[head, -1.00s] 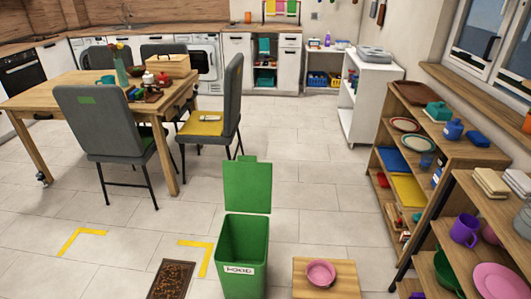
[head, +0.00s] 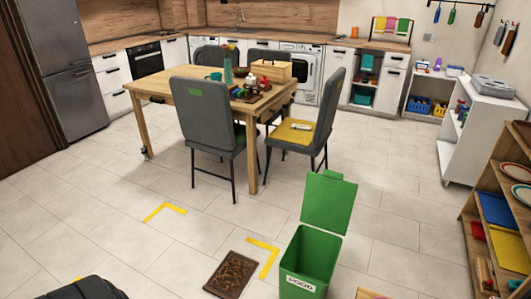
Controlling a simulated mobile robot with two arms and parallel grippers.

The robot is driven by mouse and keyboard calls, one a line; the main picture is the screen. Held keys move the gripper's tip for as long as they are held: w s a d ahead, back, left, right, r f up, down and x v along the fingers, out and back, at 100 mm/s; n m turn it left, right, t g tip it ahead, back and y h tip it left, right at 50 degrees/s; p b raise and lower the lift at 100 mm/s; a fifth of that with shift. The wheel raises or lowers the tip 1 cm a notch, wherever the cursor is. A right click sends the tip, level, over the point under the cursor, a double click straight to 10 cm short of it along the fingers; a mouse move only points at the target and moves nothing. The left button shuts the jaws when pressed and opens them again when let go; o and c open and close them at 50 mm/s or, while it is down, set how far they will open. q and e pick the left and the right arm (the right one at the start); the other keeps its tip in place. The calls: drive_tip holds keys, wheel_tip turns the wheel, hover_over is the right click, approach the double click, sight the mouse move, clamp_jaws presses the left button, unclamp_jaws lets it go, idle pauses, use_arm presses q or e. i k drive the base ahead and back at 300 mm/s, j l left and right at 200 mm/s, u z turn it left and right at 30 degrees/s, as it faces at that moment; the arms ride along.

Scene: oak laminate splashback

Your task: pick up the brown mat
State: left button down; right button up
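The brown mat (head: 232,275) lies flat on the tiled floor at the bottom middle of the head view. It is dark brown with a mottled pattern and a darker border. It sits between yellow corner tape and the green bin, and nothing covers it. A black rounded shape at the bottom left edge is probably part of my own body. No gripper fingers show in the head view.
An open green bin (head: 310,262) with a raised lid stands just right of the mat. Yellow tape corners (head: 266,257) mark the floor. A wooden table (head: 185,88) with grey chairs (head: 207,125) stands behind. Wooden shelves (head: 487,190) line the right. Floor left of the mat is clear.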

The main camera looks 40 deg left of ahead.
sight(229, 280)
drive_tip(key=u, duration=1.65)
